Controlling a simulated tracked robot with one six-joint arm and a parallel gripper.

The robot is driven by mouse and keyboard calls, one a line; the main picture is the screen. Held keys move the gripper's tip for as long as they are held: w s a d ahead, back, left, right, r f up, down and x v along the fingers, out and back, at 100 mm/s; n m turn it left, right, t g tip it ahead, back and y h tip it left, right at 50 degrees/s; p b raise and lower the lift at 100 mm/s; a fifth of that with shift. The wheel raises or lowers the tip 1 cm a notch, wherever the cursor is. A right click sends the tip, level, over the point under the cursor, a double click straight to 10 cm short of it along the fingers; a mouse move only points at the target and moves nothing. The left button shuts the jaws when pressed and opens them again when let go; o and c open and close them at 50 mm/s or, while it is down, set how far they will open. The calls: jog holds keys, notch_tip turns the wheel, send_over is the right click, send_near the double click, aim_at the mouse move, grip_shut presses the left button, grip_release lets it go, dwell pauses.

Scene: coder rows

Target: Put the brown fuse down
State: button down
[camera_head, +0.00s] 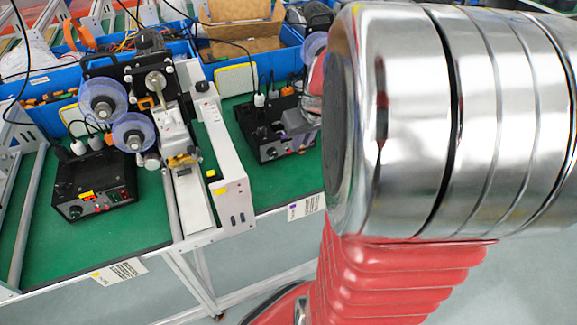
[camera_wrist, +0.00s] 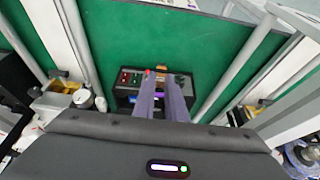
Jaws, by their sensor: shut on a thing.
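My gripper (camera_wrist: 166,80) shows in the wrist view as two greyish-purple fingers close together, reaching over a black control box (camera_wrist: 128,82) on the green mat. It is shut on the brown fuse, which is mostly hidden; only small brown-orange patches show around the fingertips. I cannot tell whether the fuse touches the box. In the head view the gripper is largely hidden behind my shiny arm, above the black box (camera_head: 270,150) on the right part of the bench.
A second black box (camera_head: 95,185) with red buttons stands left on the green bench (camera_head: 145,225). A coder machine with clear reels (camera_head: 103,97) and a white rail (camera_head: 228,160) stands between them. Blue bins (camera_head: 52,85) line the back. White frame posts flank the gripper in the wrist view.

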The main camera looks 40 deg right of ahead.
aim_at(302, 152)
jog(key=shift+w+d, duration=0.1)
jog(key=shift+w, duration=0.15)
jog(key=shift+f, duration=3.1)
jog(key=shift+f, duration=1.9)
jog(key=c, duration=1.8)
grip_release()
